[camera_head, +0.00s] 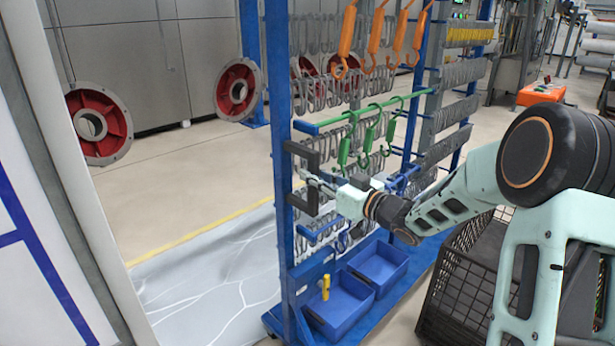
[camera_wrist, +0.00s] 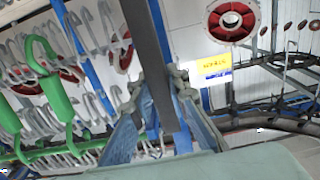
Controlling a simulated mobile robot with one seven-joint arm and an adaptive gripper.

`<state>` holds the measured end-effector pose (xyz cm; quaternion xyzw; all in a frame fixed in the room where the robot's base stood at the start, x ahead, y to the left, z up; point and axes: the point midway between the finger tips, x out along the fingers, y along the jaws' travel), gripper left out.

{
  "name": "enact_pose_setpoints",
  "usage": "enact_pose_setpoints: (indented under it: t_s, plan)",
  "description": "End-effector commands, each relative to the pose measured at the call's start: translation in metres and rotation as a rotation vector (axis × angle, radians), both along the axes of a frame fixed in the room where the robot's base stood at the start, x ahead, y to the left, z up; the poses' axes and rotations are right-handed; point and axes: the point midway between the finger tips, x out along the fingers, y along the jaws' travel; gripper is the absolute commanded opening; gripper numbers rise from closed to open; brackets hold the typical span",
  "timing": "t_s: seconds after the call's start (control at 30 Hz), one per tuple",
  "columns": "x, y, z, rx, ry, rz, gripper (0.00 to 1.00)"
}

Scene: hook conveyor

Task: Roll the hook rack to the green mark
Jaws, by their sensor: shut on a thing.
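The hook rack (camera_head: 277,130) is a tall blue frame hung with rows of grey, orange, green and yellow hooks, in the middle of the head view. Its dark handle (camera_head: 312,162) sticks out from the near left post. My gripper (camera_head: 318,183) is shut on the upright bar of this handle, reaching in from the right. In the wrist view, the dark bar (camera_wrist: 148,48) passes between the two fingers (camera_wrist: 160,88). Green hooks (camera_wrist: 48,97) hang left of it. The green mark is not seen in either view.
Blue bins (camera_head: 342,300) stand on the rack's base. A black crate (camera_head: 462,290) is close on the right, under my arm. A pale wall edge (camera_head: 75,190) fills the left. Open floor with a yellow line (camera_head: 205,232) lies left of the rack. Red-and-grey wheels (camera_head: 98,126) hang behind.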

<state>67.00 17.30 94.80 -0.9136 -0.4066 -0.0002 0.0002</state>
Motion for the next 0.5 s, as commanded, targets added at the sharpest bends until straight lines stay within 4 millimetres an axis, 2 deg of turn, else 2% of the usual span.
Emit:
enact_pose_setpoints:
  t_s: [0.17,0.2,0.3,0.37,0.5]
  plan:
    - [-0.0016,0.0017,-0.0004,0.001,0.001,0.004,0.00]
    - [-0.0020,0.0022,-0.0006,0.001,0.001,0.006,0.16]
    - [-0.0023,0.0026,-0.0008,0.000,0.001,0.007,0.27]
    - [-0.0023,0.0026,-0.0008,0.000,0.001,0.007,0.33]
    - [-0.0022,0.0024,-0.0008,0.000,0.001,0.006,0.33]
